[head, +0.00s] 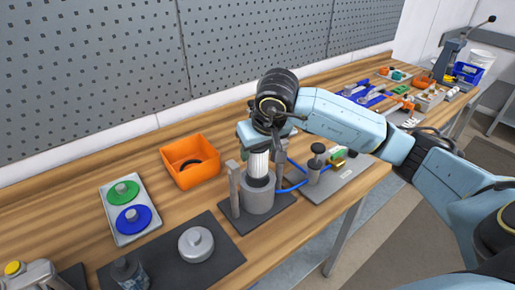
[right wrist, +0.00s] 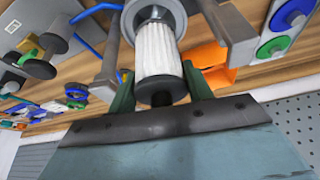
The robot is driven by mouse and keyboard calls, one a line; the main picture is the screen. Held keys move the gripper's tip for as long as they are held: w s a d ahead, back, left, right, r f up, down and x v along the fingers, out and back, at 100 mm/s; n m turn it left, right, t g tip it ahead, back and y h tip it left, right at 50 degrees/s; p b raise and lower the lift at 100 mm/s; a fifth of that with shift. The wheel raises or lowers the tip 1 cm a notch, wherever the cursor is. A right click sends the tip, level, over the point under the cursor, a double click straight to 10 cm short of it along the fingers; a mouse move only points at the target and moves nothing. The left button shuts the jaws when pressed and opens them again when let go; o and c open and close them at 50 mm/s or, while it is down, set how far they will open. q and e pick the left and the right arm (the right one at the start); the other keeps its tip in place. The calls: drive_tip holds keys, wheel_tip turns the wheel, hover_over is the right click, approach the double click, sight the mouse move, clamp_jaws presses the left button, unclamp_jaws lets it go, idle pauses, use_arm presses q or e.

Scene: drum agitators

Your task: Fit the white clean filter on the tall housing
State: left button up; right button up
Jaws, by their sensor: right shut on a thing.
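The white pleated filter (head: 258,163) stands upright over the grey cylindrical housing (head: 259,197), its lower end at the housing's mouth. How far it sits inside I cannot tell. My right gripper (head: 259,140) is above and shut on the filter's top end. In the right wrist view the filter (right wrist: 157,50) has a black end cap (right wrist: 160,90) between the fingers of my right gripper (right wrist: 160,95), and the housing's grey rim (right wrist: 156,10) is beyond it. My left gripper is not in view.
A grey upright post (head: 234,188) stands close left of the housing. An orange bin (head: 190,162) holds a dark ring. A tray (head: 113,225) carries green and blue discs. A grey round lid (head: 196,244) lies on a dark mat. A blue hose (head: 291,188) runs right to a plate with fittings.

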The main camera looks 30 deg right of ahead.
sight(258, 172)
drive_tip(key=shift+f, duration=0.25)
drive_tip(key=shift+f+b, duration=2.25)
drive_tip(key=shift+b, duration=0.05)
drive_tip(key=shift+f, duration=0.25)
drive_tip(key=shift+f+b, duration=0.8)
drive_tip(key=shift+b, duration=0.15)
drive_tip(key=shift+s+f+b, duration=0.1)
drive_tip(key=shift+f+b, duration=0.1)
drive_tip(key=shift+b, duration=0.1)
drive_tip(key=o, duration=1.1)
drive_tip(key=shift+s, duration=0.1)
